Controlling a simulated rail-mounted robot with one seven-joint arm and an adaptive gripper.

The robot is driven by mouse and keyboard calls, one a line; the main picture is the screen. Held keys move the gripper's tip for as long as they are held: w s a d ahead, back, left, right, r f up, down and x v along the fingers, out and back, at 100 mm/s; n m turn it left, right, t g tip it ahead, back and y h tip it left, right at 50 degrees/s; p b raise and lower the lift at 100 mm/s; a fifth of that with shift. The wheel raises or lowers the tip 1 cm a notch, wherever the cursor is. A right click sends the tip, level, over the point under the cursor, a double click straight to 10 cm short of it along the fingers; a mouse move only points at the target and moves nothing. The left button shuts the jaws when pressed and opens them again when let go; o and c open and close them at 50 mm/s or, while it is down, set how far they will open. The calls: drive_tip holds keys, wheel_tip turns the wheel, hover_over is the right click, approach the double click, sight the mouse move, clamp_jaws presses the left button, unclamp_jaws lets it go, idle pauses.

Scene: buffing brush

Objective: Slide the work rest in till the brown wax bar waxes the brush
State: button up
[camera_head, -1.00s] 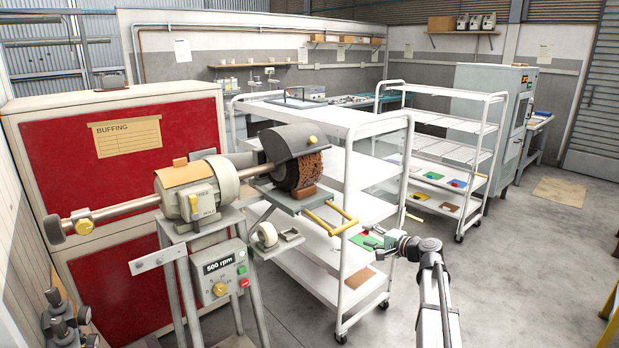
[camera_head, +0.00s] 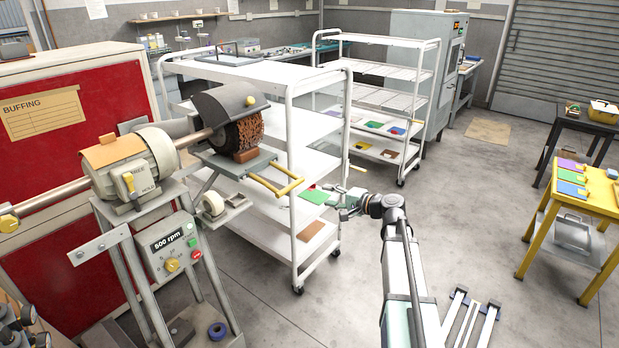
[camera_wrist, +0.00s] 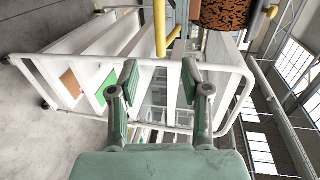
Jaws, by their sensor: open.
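The round brown brush (camera_head: 244,136) sits under a dark hood on the buffing machine's shaft. The brown wax bar (camera_head: 246,155) lies on the grey work rest (camera_head: 226,163) just below the brush; I cannot tell whether they touch. The rest's yellow handle (camera_head: 275,186) sticks out toward the lower right. My gripper (camera_head: 334,196) is open and empty, to the right of the handle and apart from it. In the wrist view the fingers (camera_wrist: 158,82) are spread, with the yellow handle (camera_wrist: 160,32) and the brush (camera_wrist: 232,14) beyond them at the top.
A white shelf cart (camera_head: 340,150) stands behind the rest and gripper, with a second cart (camera_head: 430,95) further back. The control box (camera_head: 172,250) reads 500 rpm. A yellow table (camera_head: 575,205) stands at the right. The floor between is mostly clear.

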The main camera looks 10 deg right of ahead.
sight(293, 188)
drive_tip(key=p+x, duration=0.5)
drive_tip(key=x, duration=1.2)
drive_tip(key=shift+w+a, duration=0.15)
drive_tip(key=shift+a, duration=0.05)
clamp_jaws()
